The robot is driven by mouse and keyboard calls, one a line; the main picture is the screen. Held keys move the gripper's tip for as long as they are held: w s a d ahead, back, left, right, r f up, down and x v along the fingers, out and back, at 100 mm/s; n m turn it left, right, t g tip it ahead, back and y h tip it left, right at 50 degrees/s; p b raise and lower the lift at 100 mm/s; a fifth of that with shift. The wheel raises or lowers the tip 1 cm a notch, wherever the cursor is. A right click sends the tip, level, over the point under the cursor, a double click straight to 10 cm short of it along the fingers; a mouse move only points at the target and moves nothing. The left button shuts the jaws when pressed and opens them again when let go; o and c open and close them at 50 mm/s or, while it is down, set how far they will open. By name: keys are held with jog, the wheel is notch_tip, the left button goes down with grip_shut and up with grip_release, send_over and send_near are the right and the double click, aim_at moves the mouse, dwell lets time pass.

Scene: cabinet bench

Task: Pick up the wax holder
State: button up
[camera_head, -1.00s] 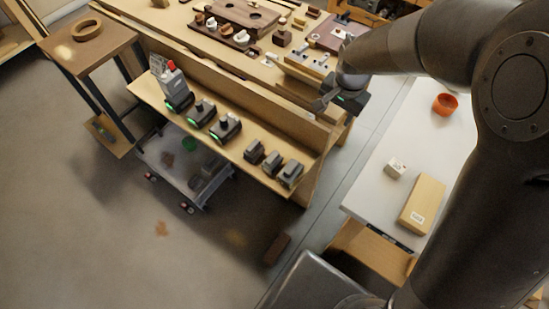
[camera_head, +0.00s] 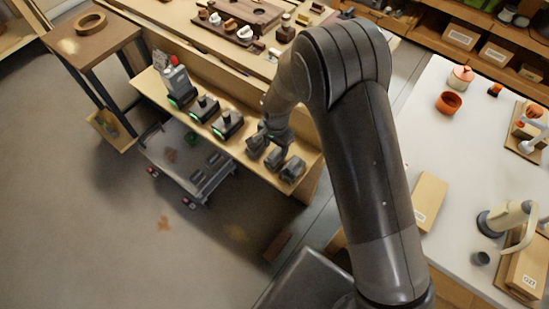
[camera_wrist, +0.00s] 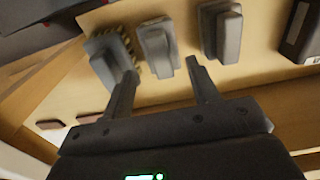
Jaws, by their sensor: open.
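I cannot tell for certain which thing is the wax holder; the likely candidates are several small grey holders with raised tops on the narrow bench shelf. In the wrist view one holder (camera_wrist: 158,42) lies ahead between my fingertips, with another (camera_wrist: 112,58) at the left, behind the left finger, and a third (camera_wrist: 221,32) at the right. In the head view, holders show at the shelf's right end (camera_head: 292,169), close to my gripper (camera_head: 277,138). My gripper is open and nothing is seen held in its fingers (camera_wrist: 160,74). Whether a finger touches a holder is unclear.
Dark chargers with green lights (camera_head: 228,124) stand left along the shelf (camera_head: 243,152). The bench's upright back board rises behind it. A grey cart (camera_head: 190,172) sits below. A white table (camera_head: 450,150) with an orange bowl (camera_head: 448,102) stands right.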

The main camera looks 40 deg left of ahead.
aim_at(274, 153)
jog(key=shift+s+a+f, duration=0.1)
jog(key=shift+f, duration=1.45)
jog(key=shift+s+f, duration=0.1)
jog(key=shift+f, duration=1.4)
jog(key=c, duration=0.8)
